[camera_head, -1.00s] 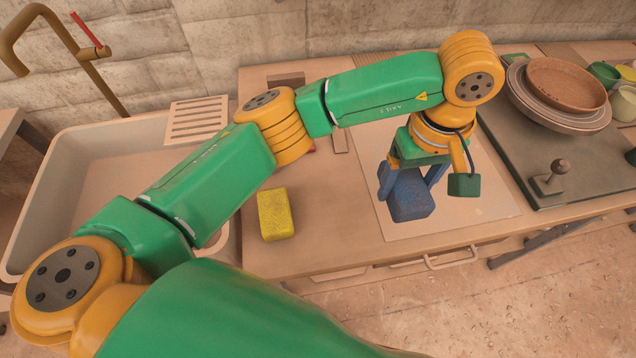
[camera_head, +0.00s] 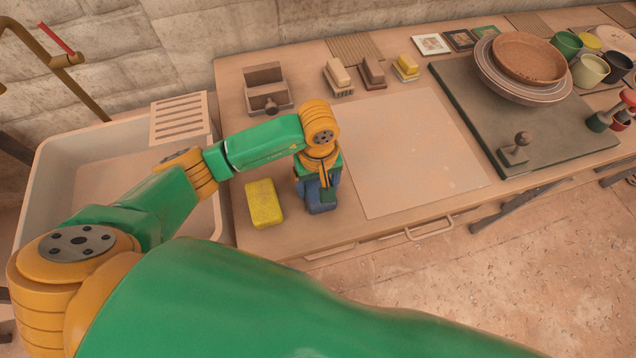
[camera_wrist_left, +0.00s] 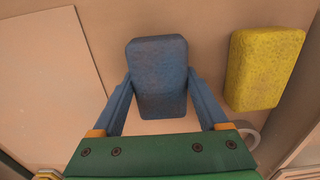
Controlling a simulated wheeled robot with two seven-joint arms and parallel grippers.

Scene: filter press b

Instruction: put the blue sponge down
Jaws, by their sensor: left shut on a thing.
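The blue sponge (camera_head: 320,200) is at my left gripper (camera_head: 318,188), to the right of the yellow sponge, over the wooden counter. In the left wrist view the blue sponge (camera_wrist_left: 158,75) sits between the two blue fingers of my left gripper (camera_wrist_left: 158,90), which is shut on it. The sponge is low, at or close to the counter top; I cannot tell whether it touches. My gripper hides its upper part in the head view. My right gripper is not in view.
The yellow sponge (camera_head: 264,204) lies just left of the blue one. A pale sheet (camera_head: 410,150) lies bare to the right. A sink basin (camera_head: 85,165) is at the left. Brushes and a wooden box (camera_head: 266,90) stand at the back. A dark board (camera_head: 560,140) is farther right.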

